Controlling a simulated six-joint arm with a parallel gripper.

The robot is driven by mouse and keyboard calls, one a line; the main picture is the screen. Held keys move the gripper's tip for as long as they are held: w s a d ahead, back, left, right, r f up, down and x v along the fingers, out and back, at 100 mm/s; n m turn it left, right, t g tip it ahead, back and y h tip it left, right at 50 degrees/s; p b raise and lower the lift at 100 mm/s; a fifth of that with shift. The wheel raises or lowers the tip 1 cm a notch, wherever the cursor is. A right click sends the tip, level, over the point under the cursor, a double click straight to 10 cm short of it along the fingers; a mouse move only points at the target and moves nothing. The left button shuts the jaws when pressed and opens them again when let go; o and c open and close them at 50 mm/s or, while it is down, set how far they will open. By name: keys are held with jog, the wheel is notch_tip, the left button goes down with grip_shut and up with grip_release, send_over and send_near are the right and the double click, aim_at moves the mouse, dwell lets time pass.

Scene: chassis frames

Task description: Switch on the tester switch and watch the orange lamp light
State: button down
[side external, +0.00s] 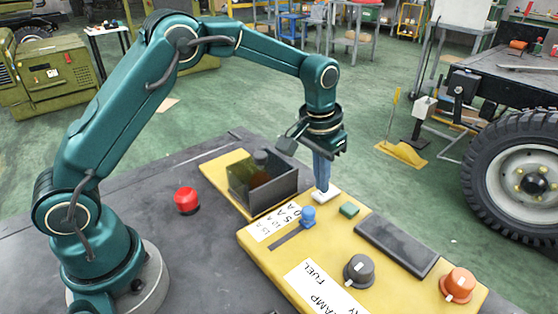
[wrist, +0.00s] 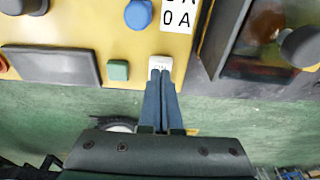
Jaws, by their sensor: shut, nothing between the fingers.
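The white switch (side external: 325,195) sits at the far edge of the yellow panel (side external: 262,236). An orange round part (side external: 460,283) stands at the panel's right end and looks like a knob with a white pointer. I see no clearly lit orange lamp.
Near the switch are a small green block (side external: 349,209) and a blue knob (side external: 308,214). A dark see-through box (side external: 262,184) stands left of my fingers. A black slab (side external: 397,246), dark knob (side external: 358,271) and red button (side external: 187,200) are farther off.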

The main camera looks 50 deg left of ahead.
aim_at(320, 195)
jog(key=shift+f, duration=0.75)
dwell(0.3)
jog(key=shift+r, duration=3.55)
